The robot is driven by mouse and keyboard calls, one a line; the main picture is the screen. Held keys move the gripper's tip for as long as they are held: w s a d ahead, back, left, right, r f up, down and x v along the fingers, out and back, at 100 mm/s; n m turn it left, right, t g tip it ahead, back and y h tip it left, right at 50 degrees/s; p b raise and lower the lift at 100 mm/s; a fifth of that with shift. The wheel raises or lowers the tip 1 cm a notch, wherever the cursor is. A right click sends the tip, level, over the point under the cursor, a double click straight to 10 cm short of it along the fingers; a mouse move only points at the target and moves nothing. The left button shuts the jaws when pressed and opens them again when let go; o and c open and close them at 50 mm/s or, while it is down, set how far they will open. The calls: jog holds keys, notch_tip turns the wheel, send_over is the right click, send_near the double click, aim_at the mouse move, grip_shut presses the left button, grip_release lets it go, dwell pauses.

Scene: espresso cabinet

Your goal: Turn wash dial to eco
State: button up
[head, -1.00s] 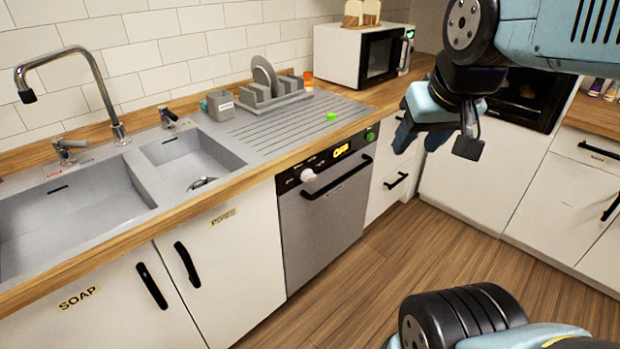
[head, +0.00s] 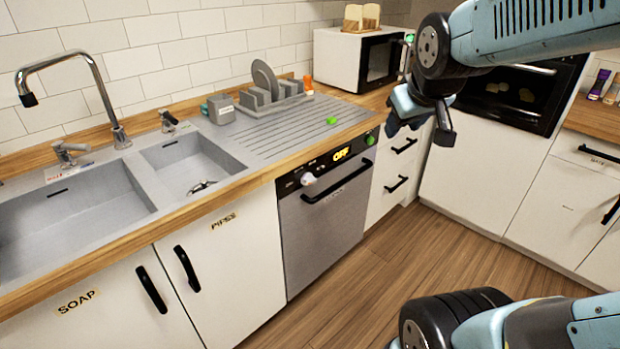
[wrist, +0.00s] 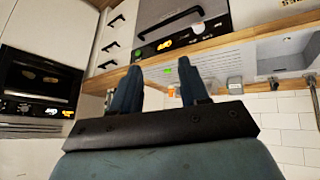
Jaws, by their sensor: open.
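The dishwasher (head: 325,225) has a grey front and a black control strip along its top. The wash dial, a white knob (head: 308,179), sits at the left of that strip. A lit yellow display (head: 341,154) and a green button (head: 370,140) are to its right. My gripper (head: 392,130) is open and empty, in the air to the right of the dishwasher, away from the dial. In the wrist view its two blue fingers (wrist: 160,90) are apart, with the dishwasher display (wrist: 180,42) upside down beyond them. The dial's pointer and markings are too small to read.
A steel sink (head: 90,205) with a tall tap fills the left counter. A dish rack (head: 270,95) and a green item (head: 331,120) lie on the drainer. A microwave (head: 350,55) stands behind. The wooden floor before the dishwasher is clear.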

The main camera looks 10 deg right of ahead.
jog(key=w+d+f+n+t, duration=0.1)
jog(key=w+f+n, duration=0.25)
jog(key=w, duration=0.35)
jog(key=w+f+n+t+y, duration=0.1)
jog(key=w+f+n+t, duration=0.1)
jog(key=w+f, duration=0.35)
jog(key=w+d+f+n+t, duration=0.1)
jog(key=w+f+n, duration=0.15)
jog(key=w, duration=0.65)
jog(key=n+t+y, duration=0.2)
jog(key=n+y, duration=0.4)
jog(key=n, duration=0.2)
send_near(312, 183)
jog(key=w+d+r, duration=0.3)
jog(key=d+r, duration=0.4)
jog(key=s+a+f+n+t+y, duration=0.15)
jog(key=s+f+n+y, duration=0.35)
jog(key=f, duration=0.5)
jog(key=shift+m+h, duration=0.3)
jog(key=shift+m, duration=0.2)
jog(key=x, duration=0.9)
jog(key=a+x, duration=0.1)
jog(key=x, duration=0.3)
jog(key=shift+s+a, duration=0.15)
jog(key=shift+s, duration=0.15)
jog(key=shift+c, duration=0.3)
grip_shut()
